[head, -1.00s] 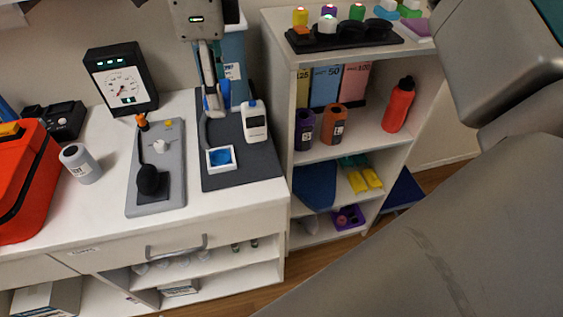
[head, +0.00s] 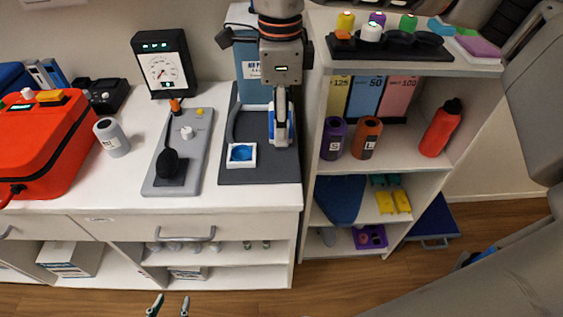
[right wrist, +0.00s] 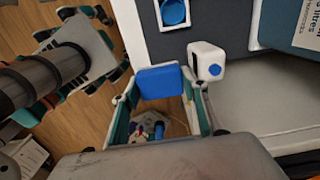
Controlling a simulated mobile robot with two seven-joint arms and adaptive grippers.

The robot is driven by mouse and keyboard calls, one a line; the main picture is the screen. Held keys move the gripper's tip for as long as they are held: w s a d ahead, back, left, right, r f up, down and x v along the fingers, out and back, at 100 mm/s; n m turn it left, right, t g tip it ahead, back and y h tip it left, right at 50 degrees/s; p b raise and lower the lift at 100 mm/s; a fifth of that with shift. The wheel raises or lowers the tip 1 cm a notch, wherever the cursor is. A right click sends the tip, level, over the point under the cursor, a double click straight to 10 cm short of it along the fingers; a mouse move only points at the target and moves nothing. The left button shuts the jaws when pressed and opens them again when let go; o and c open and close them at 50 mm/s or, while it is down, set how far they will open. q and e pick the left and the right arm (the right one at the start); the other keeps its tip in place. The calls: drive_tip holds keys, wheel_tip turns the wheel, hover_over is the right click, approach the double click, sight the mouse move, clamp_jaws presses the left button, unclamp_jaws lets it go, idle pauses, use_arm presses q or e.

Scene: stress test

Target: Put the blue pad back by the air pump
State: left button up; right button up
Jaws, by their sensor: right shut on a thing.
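My right gripper (head: 281,138) is above the right part of the dark mat (head: 262,174) on the counter. In the right wrist view its two fingers (right wrist: 162,95) are closed on a blue pad (right wrist: 160,82). A white device with a blue knob (right wrist: 207,62) is close beside the pad; in the head view the gripper largely hides it. A blue box (head: 252,85) stands behind the mat, its label partly readable as "AIR P". A white tray with a blue disc (head: 241,163) lies at the mat's front. My left gripper (head: 169,305) is open and empty at the bottom edge, in front of the counter.
A grey board with a black knob (head: 168,190) lies left of the mat. A gauge (head: 160,65), a grey cylinder (head: 112,138) and a red case (head: 40,140) are further left. A loaded shelf (head: 400,178) adjoins the counter's right side.

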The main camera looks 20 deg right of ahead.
hover_over(281, 172)
wheel_tip(281, 172, down, 8)
drive_tip(key=shift+f, duration=2.05)
drive_tip(key=shift+f+b, duration=0.2)
drive_tip(key=shift+b, duration=0.1)
drive_tip(key=o, duration=0.8)
drive_tip(key=shift+c, duration=0.2)
